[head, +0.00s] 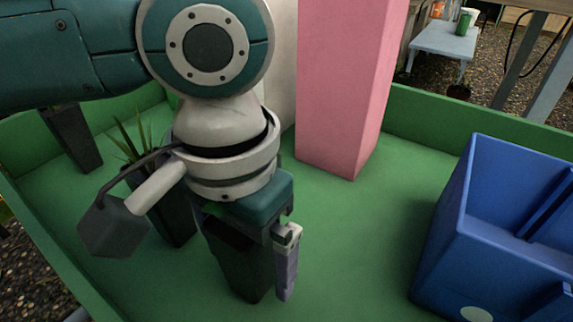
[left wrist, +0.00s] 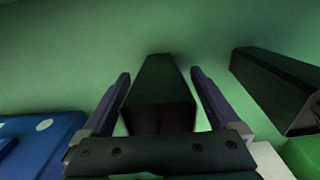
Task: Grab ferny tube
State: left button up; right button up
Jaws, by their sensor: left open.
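A dark, tapered square tube (head: 240,262) stands upright on the green floor under my left gripper (head: 262,284). It also shows in the left wrist view (left wrist: 160,85), between the two spread fingers of my left gripper (left wrist: 160,74). The fingers flank it, with a visible gap on each side. Its top is hidden by the gripper, so I cannot tell whether it holds a fern. A second dark tube (head: 176,218) with spiky green leaves (head: 135,140) stands just to the left. My right gripper is out of view.
Another dark tube (head: 75,140) stands at the back left. A pink column (head: 340,90) rises behind the gripper. A blue crate (head: 440,235) stands at the right and shows in the left wrist view (left wrist: 48,135). Green floor between them is clear, bounded by a green rim (head: 460,115).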

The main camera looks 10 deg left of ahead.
pick_arm(q)
jog(key=shift+c, duration=0.2)
jog(key=shift+r, duration=0.1)
grip_shut()
dwell(0.5)
